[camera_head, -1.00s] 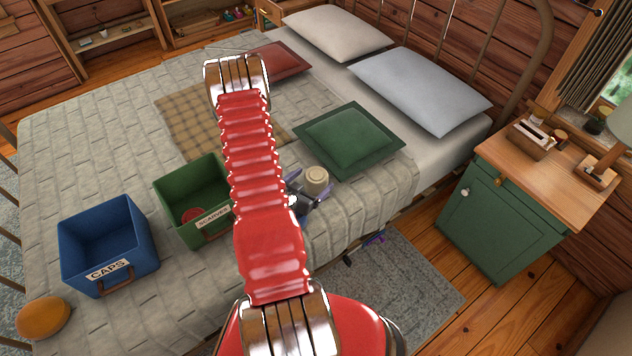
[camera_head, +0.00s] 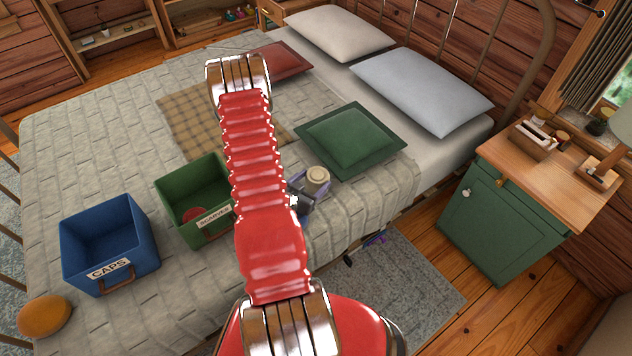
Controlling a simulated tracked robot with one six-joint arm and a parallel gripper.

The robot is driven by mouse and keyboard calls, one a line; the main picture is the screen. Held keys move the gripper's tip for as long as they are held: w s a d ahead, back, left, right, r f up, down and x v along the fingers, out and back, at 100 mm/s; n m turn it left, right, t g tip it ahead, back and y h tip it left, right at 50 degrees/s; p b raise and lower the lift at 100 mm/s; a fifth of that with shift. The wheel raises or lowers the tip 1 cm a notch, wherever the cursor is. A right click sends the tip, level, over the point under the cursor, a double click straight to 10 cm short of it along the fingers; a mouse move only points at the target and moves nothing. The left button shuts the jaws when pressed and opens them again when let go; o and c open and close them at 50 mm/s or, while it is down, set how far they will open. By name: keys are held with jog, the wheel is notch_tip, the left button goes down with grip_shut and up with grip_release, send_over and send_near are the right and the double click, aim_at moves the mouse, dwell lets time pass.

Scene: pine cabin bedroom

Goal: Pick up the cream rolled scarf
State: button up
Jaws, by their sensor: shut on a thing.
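The cream rolled scarf (camera_head: 317,179) is on the bed near its front edge, right of my red arm. My gripper (camera_head: 310,189) is at the scarf, with its purple-grey fingers on either side of it. The gripper is shut on the scarf. My arm hides part of the gripper. I cannot tell whether the scarf touches the bed.
A green bin labelled SCARVES (camera_head: 172,186) with a red item inside stands left of my arm. A blue CAPS bin (camera_head: 80,262) and a mustard cap (camera_head: 44,317) are farther left. A green cushion (camera_head: 385,160) lies behind the scarf. A green nightstand (camera_head: 505,228) stands at right.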

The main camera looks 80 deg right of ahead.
jog(key=shift+r, duration=0.1)
jog(key=shift+r, duration=4.9)
